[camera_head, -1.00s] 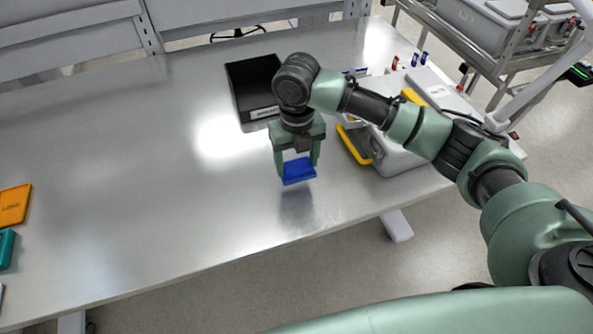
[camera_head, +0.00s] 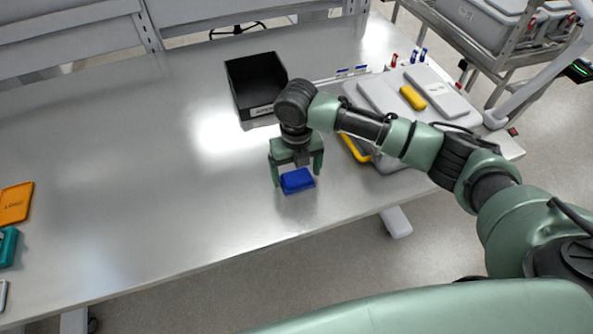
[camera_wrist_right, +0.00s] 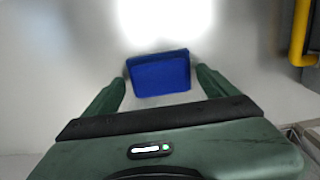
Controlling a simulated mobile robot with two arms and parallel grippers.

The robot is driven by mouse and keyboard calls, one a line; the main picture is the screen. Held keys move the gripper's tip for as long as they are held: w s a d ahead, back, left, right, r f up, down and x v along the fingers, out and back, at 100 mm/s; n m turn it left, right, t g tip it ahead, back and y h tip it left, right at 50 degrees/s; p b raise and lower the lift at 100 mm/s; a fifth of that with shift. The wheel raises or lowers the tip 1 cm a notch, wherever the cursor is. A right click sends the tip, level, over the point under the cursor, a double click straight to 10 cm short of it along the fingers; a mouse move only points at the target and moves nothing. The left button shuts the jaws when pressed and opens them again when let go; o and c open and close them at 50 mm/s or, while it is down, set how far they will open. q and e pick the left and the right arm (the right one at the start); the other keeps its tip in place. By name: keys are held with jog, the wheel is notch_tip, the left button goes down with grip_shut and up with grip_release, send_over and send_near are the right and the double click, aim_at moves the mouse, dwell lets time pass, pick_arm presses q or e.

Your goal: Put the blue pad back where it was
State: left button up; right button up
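The blue pad (camera_head: 297,181) lies flat on the bare metal table, right of the middle and towards the front edge. My right gripper (camera_head: 297,174) is just above and behind it, pointing down. In the right wrist view the pad (camera_wrist_right: 159,74) sits between the two green fingertips of the right gripper (camera_wrist_right: 160,82), with a small gap on each side. The right gripper is open and holds nothing. My left gripper is not in view.
A black open bin (camera_head: 258,88) with a label stands behind the gripper. A grey case (camera_head: 385,97) with a yellow item (camera_head: 413,97) is to the right. An orange pad (camera_head: 15,203) and a teal item (camera_head: 7,246) lie at the left edge. The table's middle is clear.

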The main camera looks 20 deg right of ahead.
aim_at(296, 175)
jog(key=shift+r, duration=0.1)
notch_tip(296, 175, up, 12)
jog(key=b, duration=0.3)
dwell(0.3)
jog(key=shift+d, duration=0.1)
